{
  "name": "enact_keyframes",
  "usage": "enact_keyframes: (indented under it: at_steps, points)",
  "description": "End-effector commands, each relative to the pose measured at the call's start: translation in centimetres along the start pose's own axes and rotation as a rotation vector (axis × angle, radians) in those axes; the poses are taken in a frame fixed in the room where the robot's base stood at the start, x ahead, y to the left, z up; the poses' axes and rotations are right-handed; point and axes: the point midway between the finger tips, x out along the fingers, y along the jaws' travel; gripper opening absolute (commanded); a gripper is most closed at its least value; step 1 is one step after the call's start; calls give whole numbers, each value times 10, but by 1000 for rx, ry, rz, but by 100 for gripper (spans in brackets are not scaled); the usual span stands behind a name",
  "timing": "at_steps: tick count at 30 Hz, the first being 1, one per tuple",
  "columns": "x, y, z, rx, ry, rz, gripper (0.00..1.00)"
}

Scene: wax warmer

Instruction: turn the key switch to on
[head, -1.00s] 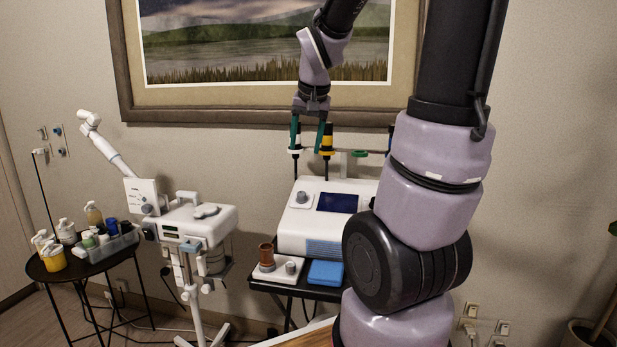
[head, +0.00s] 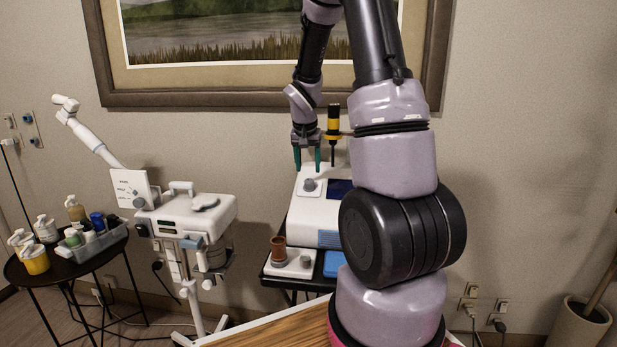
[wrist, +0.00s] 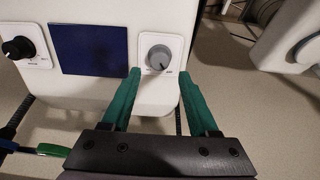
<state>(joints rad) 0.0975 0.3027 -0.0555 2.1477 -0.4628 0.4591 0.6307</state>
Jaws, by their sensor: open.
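A grey round knob on a white square plate sits on the white machine's top face, and it is the likely key switch (wrist: 159,57). It also shows in the head view (head: 310,185), left of the dark blue screen (head: 340,189). Its markings are too small to read. My gripper (wrist: 160,76) is open, with green fingers on either side of the knob's plate in the wrist view. In the head view my gripper (head: 308,168) points down just above the knob, with nothing between the fingers. I cannot tell whether the fingers touch the machine.
A black knob (wrist: 18,48) sits on the screen's other side. A yellow-and-black handled tool (head: 333,125) stands behind the machine. A small white unit with a brown cup (head: 278,248) is in front. A white device on a stand (head: 195,218) and a bottle table are left.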

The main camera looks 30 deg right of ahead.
Motion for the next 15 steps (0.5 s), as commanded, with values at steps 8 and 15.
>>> enact_keyframes:
  at_steps: [8,15]
  points:
    - [23,0,0,0,-2,1,60]
    - [41,0,0,0,-1,0,60]
